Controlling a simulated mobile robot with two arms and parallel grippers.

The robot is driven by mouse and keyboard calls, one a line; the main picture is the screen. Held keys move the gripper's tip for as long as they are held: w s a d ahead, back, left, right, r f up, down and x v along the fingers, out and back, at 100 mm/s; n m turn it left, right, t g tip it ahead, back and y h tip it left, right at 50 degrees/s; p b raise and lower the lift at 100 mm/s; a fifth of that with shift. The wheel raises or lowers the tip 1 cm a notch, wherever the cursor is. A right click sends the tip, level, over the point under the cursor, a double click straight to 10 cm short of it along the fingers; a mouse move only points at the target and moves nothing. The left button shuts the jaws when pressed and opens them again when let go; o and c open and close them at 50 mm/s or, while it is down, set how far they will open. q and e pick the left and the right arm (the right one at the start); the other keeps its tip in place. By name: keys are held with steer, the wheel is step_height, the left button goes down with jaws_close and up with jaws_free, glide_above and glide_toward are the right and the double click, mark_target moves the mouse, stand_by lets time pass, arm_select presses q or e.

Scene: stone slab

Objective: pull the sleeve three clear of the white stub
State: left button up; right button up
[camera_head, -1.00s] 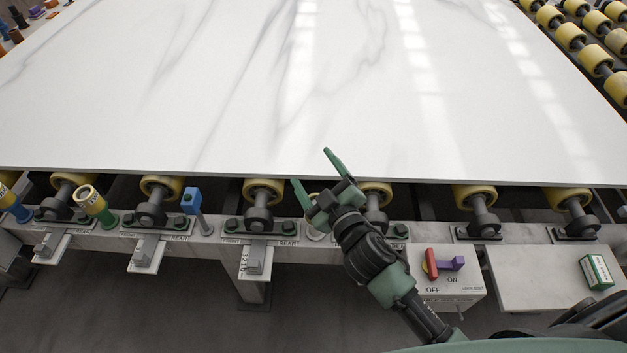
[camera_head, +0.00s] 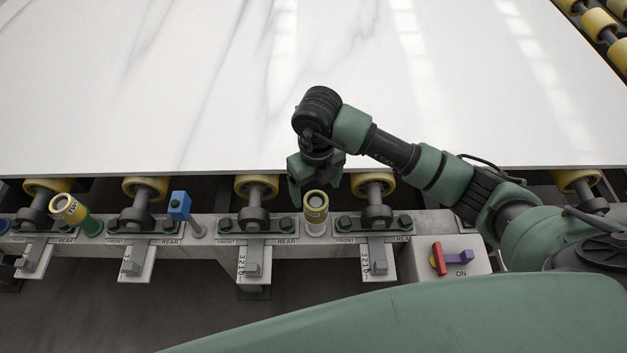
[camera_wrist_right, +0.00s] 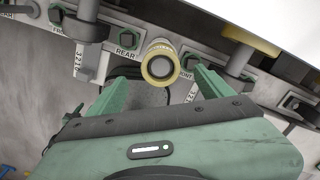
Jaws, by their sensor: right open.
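A yellow sleeve (camera_head: 316,203) with a pale band and dark marks sits on the short white stub (camera_head: 316,230), between two roller brackets on the rail. I take it for sleeve three; its marking is too small to read. My right gripper (camera_head: 315,180) is open just behind and above this sleeve, pointing down. In the right wrist view the sleeve (camera_wrist_right: 160,62) shows end-on between the open fingers (camera_wrist_right: 161,78), with a gap on each side. Whether a finger touches it cannot be told. My left gripper is not in view.
Another yellow sleeve (camera_head: 65,207) sits tilted on a green stub (camera_head: 90,226) at left. Roller brackets (camera_head: 375,215) flank the white stub. The white slab (camera_head: 150,90) lies behind.

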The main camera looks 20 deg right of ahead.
mark_target(316, 202)
step_height(316, 202, down, 8)
steer(key=shift+r+p, duration=0.2)
steer(key=shift+p, duration=0.35)
steer(key=c, duration=1.5)
steer(key=shift+r, duration=0.15)
steer(key=shift+c, duration=0.2)
